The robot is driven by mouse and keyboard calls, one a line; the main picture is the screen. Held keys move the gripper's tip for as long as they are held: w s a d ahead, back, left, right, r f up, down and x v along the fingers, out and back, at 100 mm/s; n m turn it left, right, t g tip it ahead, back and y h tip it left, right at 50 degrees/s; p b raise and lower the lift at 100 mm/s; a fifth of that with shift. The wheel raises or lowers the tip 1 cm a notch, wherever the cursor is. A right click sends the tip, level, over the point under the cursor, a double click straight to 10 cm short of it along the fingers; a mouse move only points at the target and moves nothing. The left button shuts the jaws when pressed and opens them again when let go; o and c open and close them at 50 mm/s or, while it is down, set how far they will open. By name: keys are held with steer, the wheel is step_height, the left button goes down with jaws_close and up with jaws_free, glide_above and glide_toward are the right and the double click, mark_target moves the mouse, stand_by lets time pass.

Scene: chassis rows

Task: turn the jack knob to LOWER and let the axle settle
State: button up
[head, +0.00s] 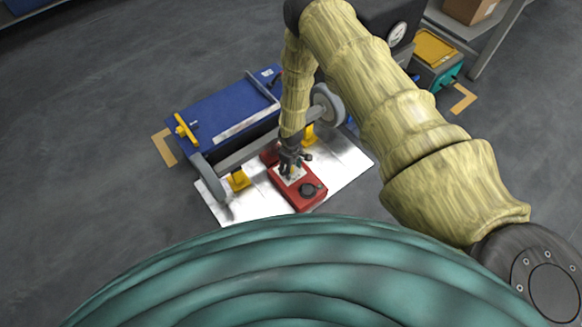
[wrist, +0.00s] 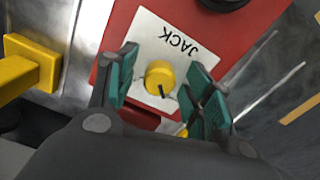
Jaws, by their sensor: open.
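The yellow jack knob (wrist: 159,74) sits on a white plate (wrist: 150,35) marked JACK on a red control box (wrist: 192,18). A dark mark on the knob points toward the lower right in the wrist view. My gripper (wrist: 165,84) is open, with one teal-padded finger on each side of the knob; I cannot tell whether either touches it. In the head view my gripper (head: 292,160) is over the red box (head: 307,203) and hides the knob. The axle (head: 248,152) is a grey bar between two wheels, beside the blue chassis (head: 220,108). No LOWER mark is readable.
A black round knob (head: 307,190) is on the near end of the red box. Yellow supports (head: 238,180) stand by the axle on a pale floor sheet (head: 345,167). A teal and yellow bin (head: 435,62) and a shelf stand at upper right. Floor at left is clear.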

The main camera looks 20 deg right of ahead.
steer(key=shift+r, duration=0.1)
step_height(320, 180, up, 12)
stand_by(0.6)
stand_by(0.4)
steer(key=s+d+r+m+p, duration=0.15)
steer(key=s+m, duration=0.25)
steer(key=s, duration=1.4)
steer(key=s+d+r+m, duration=0.2)
steer(key=s+r+m, duration=0.1)
steer(key=s, duration=1.5)
step_height(320, 180, up, 29)
steer(key=p, duration=2.9)
